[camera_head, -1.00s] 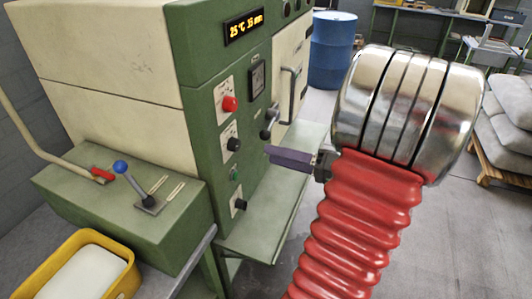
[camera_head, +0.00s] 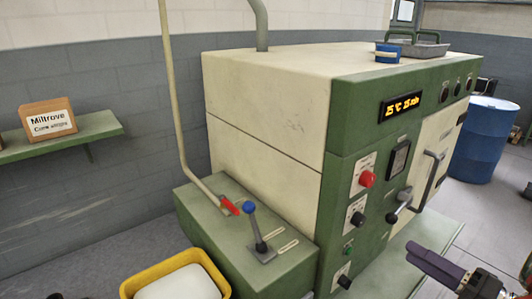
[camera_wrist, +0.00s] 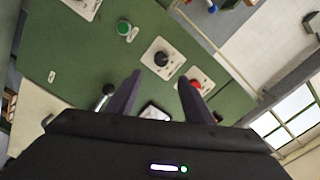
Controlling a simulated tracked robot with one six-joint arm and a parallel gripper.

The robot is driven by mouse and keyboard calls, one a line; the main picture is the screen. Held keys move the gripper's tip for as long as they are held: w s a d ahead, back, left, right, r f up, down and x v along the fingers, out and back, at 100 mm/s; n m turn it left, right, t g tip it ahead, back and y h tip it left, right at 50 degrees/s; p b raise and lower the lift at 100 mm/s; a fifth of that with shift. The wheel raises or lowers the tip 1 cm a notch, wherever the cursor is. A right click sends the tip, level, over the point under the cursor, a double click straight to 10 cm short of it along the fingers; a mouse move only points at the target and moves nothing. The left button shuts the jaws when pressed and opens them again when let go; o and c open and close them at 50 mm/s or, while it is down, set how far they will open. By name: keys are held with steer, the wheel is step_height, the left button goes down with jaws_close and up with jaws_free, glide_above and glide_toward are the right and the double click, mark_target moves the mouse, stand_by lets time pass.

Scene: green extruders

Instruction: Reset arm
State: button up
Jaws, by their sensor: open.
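My gripper (camera_head: 437,268) shows at the lower right of the head view, its dark purple finger pointing left and up toward the green machine front. In the wrist view my gripper (camera_wrist: 155,100) has its two fingers spread apart with nothing between them. The machine's control panel (camera_wrist: 90,60) lies beyond the fingers, with a black knob (camera_wrist: 161,58), a red knob (camera_wrist: 197,86) and a green button (camera_wrist: 122,27). My gripper appears apart from the panel. Most of my arm is outside the head view.
The green and cream machine (camera_head: 265,120) shows a lit display (camera_head: 402,103), a door handle (camera_head: 430,180) and a blue-tipped lever (camera_head: 257,230). A yellow bin (camera_head: 150,278) stands in front at left. A blue barrel (camera_head: 484,140) is at the right. A wall shelf (camera_head: 95,128) holds a box (camera_head: 47,119).

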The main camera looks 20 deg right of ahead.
steer(key=w+a+f+n+g, duration=0.1)
steer(key=a+f+n+g, duration=0.15)
steer(key=a+g, duration=0.75)
steer(key=w+a+f+n+g, duration=0.2)
steer(key=a+n+g, duration=0.15)
steer(key=a, duration=1.25)
steer(key=a+r+n+t+h, duration=0.2)
steer(key=a+r+h, duration=0.3)
steer(key=h, duration=0.1)
steer(key=shift+s+a, duration=0.15)
steer(key=shift+a, duration=0.05)
steer(key=shift+d, duration=0.1)
